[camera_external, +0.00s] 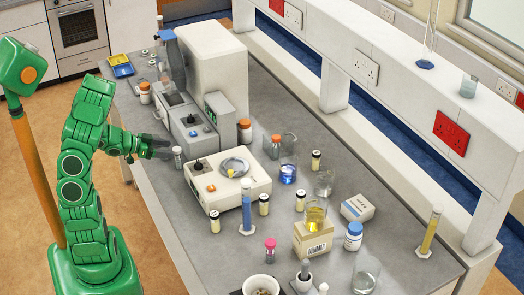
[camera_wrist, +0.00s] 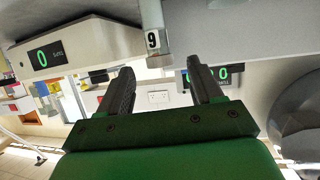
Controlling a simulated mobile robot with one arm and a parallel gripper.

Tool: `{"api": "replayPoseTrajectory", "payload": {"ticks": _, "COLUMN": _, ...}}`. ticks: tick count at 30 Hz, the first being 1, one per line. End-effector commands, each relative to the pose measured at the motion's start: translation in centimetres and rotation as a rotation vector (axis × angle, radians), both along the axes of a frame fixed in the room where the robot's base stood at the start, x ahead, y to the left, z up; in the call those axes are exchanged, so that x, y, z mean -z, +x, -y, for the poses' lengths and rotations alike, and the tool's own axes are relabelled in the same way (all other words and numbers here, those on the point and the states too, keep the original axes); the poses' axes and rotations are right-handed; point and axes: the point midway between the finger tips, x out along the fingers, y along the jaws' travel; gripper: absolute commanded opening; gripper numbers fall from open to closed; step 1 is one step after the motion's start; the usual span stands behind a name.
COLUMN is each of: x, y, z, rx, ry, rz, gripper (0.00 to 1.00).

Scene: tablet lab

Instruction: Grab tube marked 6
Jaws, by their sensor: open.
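A small tube (camera_external: 178,158) stands upright at the bench's left edge, just beyond my gripper's fingertips. In the wrist view the tube (camera_wrist: 153,36) shows a white label that reads as 9. That view looks upside down, with the bench top above, so the mark would be a 6 upright. Its grey end points down in that picture, ahead of the gap between my fingers. My gripper (camera_external: 158,148) is open and empty, level with the bench's edge. It also shows in the wrist view (camera_wrist: 161,78), fingers apart, not visibly touching the tube.
A grey instrument (camera_external: 192,128) stands just behind the tube. A white box device with a round plate (camera_external: 232,195) stands to its right. Several black-capped vials, one a near vial (camera_external: 214,221), stand farther along. An orange-capped jar (camera_external: 145,92) is farther back. Clear bench lies near the left edge.

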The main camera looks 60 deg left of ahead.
Motion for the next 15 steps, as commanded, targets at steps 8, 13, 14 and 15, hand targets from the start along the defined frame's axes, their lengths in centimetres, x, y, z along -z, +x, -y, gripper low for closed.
{"api": "replayPoseTrajectory", "payload": {"ticks": 8, "x": 0.6, "y": 2.7, "z": 0.5, "rx": 0.002, "ry": 0.0, "rz": 0.001, "gripper": 0.65}}
{"api": "replayPoseTrajectory", "payload": {"ticks": 13, "x": 1.1, "y": 4.0, "z": 0.7, "rx": 0.003, "ry": 0.001, "rz": 0.001, "gripper": 0.65}}
{"api": "replayPoseTrajectory", "payload": {"ticks": 14, "x": 1.2, "y": 4.2, "z": 0.7, "rx": 0.002, "ry": 0.002, "rz": 0.0, "gripper": 0.65}}
{"api": "replayPoseTrajectory", "payload": {"ticks": 15, "x": 1.3, "y": 4.3, "z": 0.7, "rx": 0.002, "ry": 0.003, "rz": -0.001, "gripper": 0.65}}
